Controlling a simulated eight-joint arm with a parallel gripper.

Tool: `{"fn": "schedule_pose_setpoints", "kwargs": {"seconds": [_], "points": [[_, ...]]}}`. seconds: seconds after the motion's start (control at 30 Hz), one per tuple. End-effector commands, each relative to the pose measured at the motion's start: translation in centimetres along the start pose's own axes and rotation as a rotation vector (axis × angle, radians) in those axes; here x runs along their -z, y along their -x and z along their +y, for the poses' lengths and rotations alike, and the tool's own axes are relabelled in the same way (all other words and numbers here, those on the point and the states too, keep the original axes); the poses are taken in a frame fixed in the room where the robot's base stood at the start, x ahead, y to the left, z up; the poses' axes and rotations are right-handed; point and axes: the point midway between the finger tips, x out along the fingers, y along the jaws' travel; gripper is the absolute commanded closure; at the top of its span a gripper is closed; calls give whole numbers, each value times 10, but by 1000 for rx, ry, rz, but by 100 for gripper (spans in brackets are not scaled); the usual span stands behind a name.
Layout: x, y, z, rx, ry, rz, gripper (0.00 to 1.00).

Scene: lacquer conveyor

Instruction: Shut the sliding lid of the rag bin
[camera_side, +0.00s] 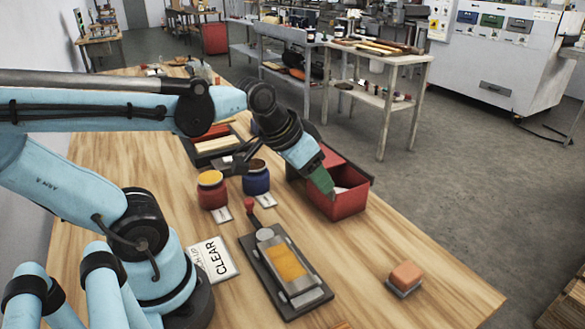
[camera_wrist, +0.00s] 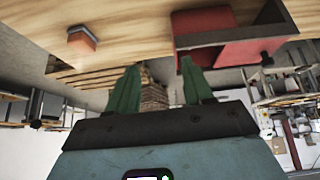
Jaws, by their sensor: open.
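The rag bin (camera_side: 345,207) is a red open-topped box with dark side rails, right of centre on the wooden table. Something pale shows inside its opening. A red flat panel, seemingly the sliding lid (camera_side: 332,157), lies toward the far end, leaving the near part uncovered; my gripper hides part of it. My gripper (camera_side: 325,188) has green fingers, tilted down, overlapping the bin's left side in the side view; whether it touches is unclear. In the wrist view the fingers (camera_wrist: 158,75) are apart with nothing between them, and the red bin (camera_wrist: 222,52) is beyond the right finger.
A red jar (camera_side: 212,192) and a blue jar (camera_side: 256,180) stand left of the bin. A dark fixture with an amber plate (camera_side: 287,262) lies in front. An orange block (camera_side: 405,275) sits at right. A "CLEAR" card (camera_side: 212,259) lies near my base. Bare table separates bin and block.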

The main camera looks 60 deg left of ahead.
Motion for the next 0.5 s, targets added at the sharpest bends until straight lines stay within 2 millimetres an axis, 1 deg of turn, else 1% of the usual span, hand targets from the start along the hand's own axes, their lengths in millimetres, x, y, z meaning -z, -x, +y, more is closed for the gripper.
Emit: {"fn": "schedule_pose_setpoints", "kwargs": {"seconds": [0.03, 0.17, 0.2, 0.27, 0.3, 0.37, 0.47, 0.5], "points": [[13, 2, -12, 1, 22, -24, 57], [40, 5, -42, -21, 63, -90, 77], [48, 5, -52, -32, 74, -107, 83], [59, 5, -68, -51, 91, -130, 93], [66, 5, -79, -64, 101, -142, 99], [76, 4, -98, -88, 118, -159, 100], [89, 3, -131, -131, 141, -176, 100], [93, 2, -145, -150, 149, -179, 100]]}}
